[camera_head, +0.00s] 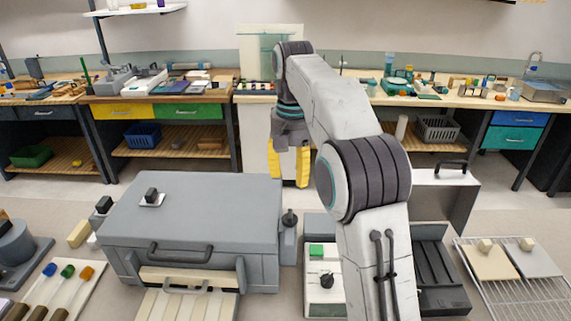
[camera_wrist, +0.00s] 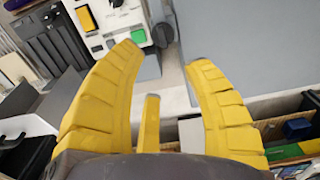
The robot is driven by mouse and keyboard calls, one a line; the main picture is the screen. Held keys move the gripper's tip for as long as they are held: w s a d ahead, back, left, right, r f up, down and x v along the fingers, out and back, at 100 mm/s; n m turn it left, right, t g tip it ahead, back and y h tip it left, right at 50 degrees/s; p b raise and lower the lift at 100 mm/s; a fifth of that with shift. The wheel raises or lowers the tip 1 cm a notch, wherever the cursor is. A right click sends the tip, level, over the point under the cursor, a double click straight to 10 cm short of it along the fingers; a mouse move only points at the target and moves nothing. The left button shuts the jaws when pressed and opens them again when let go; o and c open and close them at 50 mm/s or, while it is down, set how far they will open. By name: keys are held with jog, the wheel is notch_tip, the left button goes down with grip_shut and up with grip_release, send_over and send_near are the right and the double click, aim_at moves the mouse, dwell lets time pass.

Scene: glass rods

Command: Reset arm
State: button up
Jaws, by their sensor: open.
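My gripper (camera_head: 288,167) hangs from my raised arm in the middle of the head view, yellow fingers pointing down. It is open, with nothing between the fingers. In the wrist view the two yellow fingers (camera_wrist: 162,52) stand wide apart, and a shorter yellow piece shows between them. In the head view the gripper is just beyond the right rear corner of a large grey case (camera_head: 200,215) with a dark handle. No glass rod can be clearly made out. My arm hides part of the middle right.
A white box with a green button (camera_head: 316,250) and black knob stands right of the case. A wire rack (camera_head: 530,291) is at the far right. A board with coloured-tipped handles (camera_head: 57,288) lies front left. Cluttered workbenches (camera_head: 160,99) line the back; floor lies open before them.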

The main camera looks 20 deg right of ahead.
jog(key=shift+s, duration=0.1)
jog(key=s+r+n+t, duration=0.2)
jog(key=s, duration=1.1)
jog(key=s+f+t, duration=0.1)
jog(key=s+f, duration=0.3)
jog(key=s, duration=0.3)
jog(key=s+f+n+t, duration=0.1)
jog(key=s+f, duration=0.4)
jog(key=s, duration=0.2)
jog(key=shift+a+t, duration=0.3)
jog(key=shift+o, duration=0.5)
jog(key=shift+f, duration=0.15)
